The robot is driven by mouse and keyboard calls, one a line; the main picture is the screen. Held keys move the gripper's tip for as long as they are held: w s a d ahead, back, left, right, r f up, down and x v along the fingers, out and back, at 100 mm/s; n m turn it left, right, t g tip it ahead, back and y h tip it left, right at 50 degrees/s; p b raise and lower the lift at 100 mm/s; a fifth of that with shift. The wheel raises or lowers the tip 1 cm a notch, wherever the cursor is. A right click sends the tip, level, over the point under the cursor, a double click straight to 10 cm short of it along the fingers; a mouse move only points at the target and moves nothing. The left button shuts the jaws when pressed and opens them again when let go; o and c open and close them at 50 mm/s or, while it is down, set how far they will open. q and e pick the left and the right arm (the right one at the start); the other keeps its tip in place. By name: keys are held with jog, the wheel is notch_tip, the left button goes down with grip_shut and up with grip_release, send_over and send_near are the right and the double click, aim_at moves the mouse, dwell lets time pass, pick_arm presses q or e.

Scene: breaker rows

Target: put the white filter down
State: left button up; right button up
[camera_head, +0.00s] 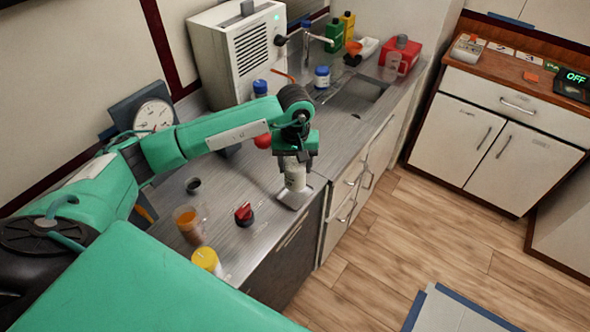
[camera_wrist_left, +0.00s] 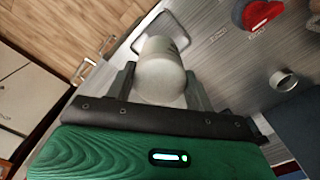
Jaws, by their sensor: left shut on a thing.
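The white filter (camera_head: 295,176) is a pale cylinder, seen upright under my left gripper (camera_head: 291,160) in the head view. My left gripper is shut on it. In the left wrist view the filter (camera_wrist_left: 161,70) sits between the two fingers of the gripper (camera_wrist_left: 160,85). I cannot tell whether the filter touches the plate. My right gripper is not in view.
A red knob (camera_head: 244,214), a small dark ring (camera_head: 193,185), an orange cup (camera_head: 188,224) and a yellow-lidded jar (camera_head: 206,260) stand on the counter left of the plate. A white machine (camera_head: 240,52) and a sink (camera_head: 357,95) lie farther back.

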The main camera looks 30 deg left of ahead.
pick_arm(q)
notch_tip(320, 180, down, 3)
jog(key=shift+f+p, duration=0.1)
jog(key=shift+p, duration=0.4)
jog(key=shift+f, duration=0.25)
jog(key=o, duration=1)
jog(key=shift+r, duration=0.2)
notch_tip(320, 180, up, 11)
jog(key=b, duration=0.4)
jog(key=shift+f, duration=0.1)
jog(key=shift+r, duration=0.55)
jog(key=shift+d, duration=0.15)
